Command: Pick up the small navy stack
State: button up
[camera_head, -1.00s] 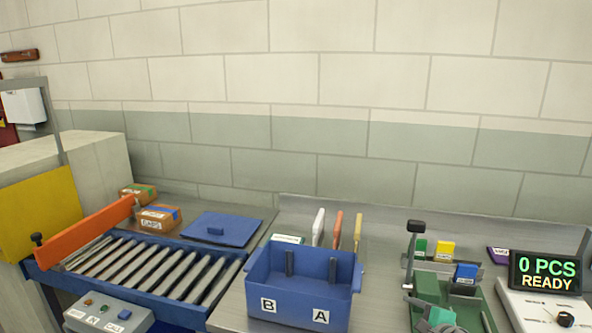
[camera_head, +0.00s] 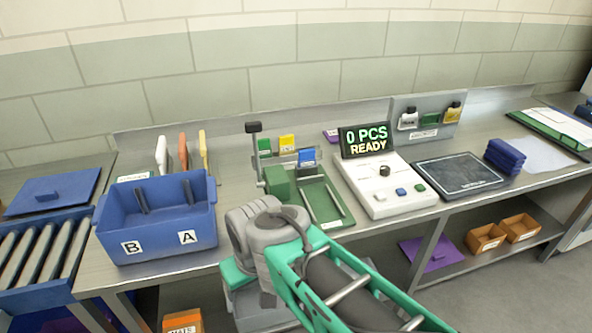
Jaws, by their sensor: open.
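A small navy stack (camera_head: 505,156) of folded, flat-looking pieces sits on the bench at the right. It lies just right of the dark flat plate (camera_head: 459,174) and at the left end of a pale sheet (camera_head: 543,154). Nothing is touching it from above. My grey and teal arm links rise at the bottom middle, well to the left of the stack. I cannot make out my gripper's fingers in this view.
A blue bin (camera_head: 157,222) marked B and A stands at the left. A counter reading "0 PCS READY" (camera_head: 366,140) stands behind a white control panel (camera_head: 386,186). A green clipboard (camera_head: 553,131) lies right of the stack. Orange bins (camera_head: 486,238) sit on the lower shelf.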

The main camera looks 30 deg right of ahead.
aim_at(504, 157)
jog(key=z, duration=2.45)
